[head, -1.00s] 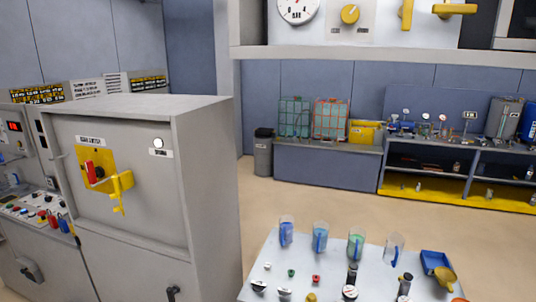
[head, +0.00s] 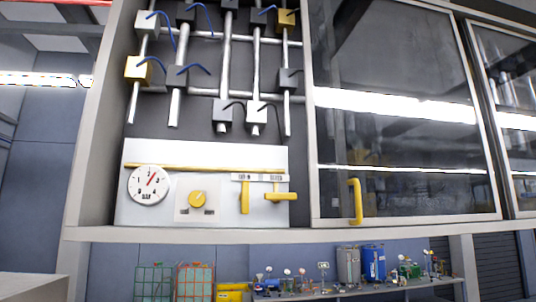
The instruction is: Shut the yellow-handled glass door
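The glass door (head: 405,120) with a grey frame fills the right half of the head view, and light strips reflect in it. Its yellow handle (head: 357,202) is an upright bar near the door's lower left corner. The door stands to the right of an uncovered cabinet section (head: 215,120) with pipes and valves. I cannot tell from this view whether the door slides or swings. My gripper is not in view.
The uncovered section holds a white panel with a dial gauge (head: 150,185), a yellow knob (head: 198,198) and yellow levers (head: 280,196). Another glass panel (head: 505,110) stands at far right. Below are wire-caged tanks (head: 194,283) and a cluttered bench (head: 350,292).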

